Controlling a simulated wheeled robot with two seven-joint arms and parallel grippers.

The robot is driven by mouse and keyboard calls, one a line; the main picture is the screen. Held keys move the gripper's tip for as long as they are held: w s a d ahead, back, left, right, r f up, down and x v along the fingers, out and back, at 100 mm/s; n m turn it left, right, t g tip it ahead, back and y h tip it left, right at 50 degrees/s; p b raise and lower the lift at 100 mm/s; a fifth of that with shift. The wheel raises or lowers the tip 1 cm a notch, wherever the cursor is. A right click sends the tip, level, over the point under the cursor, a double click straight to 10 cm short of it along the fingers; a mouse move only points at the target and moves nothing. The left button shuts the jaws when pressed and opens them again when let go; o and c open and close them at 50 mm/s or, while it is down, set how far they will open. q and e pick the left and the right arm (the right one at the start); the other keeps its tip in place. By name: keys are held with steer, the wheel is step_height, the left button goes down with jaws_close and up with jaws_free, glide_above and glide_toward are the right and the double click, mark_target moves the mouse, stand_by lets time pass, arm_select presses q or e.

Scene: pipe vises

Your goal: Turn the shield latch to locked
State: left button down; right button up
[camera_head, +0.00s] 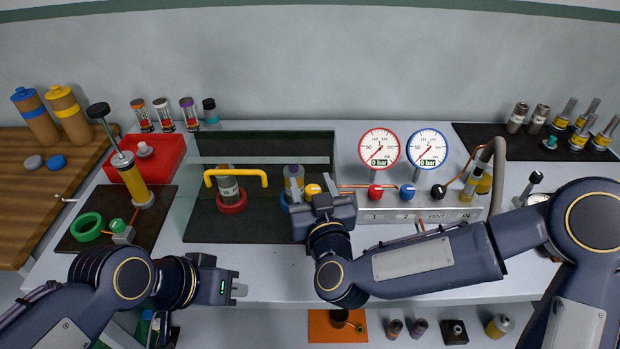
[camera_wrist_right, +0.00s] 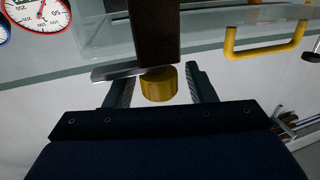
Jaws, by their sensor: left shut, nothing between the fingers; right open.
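The clear shield with its yellow handle (camera_head: 236,176) stands in front of the two vise stations. The shield latch appears to be the yellow knob (camera_head: 313,189) at the shield's right end. My right gripper (camera_head: 326,190) is at the knob and partly hides it. In the right wrist view the yellow knob (camera_wrist_right: 158,86) lies between the two open fingers, with a gap on each side. A dark bar (camera_wrist_right: 158,35) and a flat grey metal piece (camera_wrist_right: 118,71) adjoin the knob. My left gripper (camera_head: 240,290) is shut and empty near the bench's front edge.
Two gauges (camera_head: 379,148) stand above a valve panel (camera_head: 420,214) to the right of the knob, with a grey hose (camera_head: 497,165) beyond. A hand pump (camera_head: 133,178) and green ring (camera_head: 87,226) are at left. The front strip of bench between my grippers is clear.

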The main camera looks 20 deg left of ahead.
steer(key=shift+w+a, duration=0.3)
steer(key=shift+w, duration=0.2)
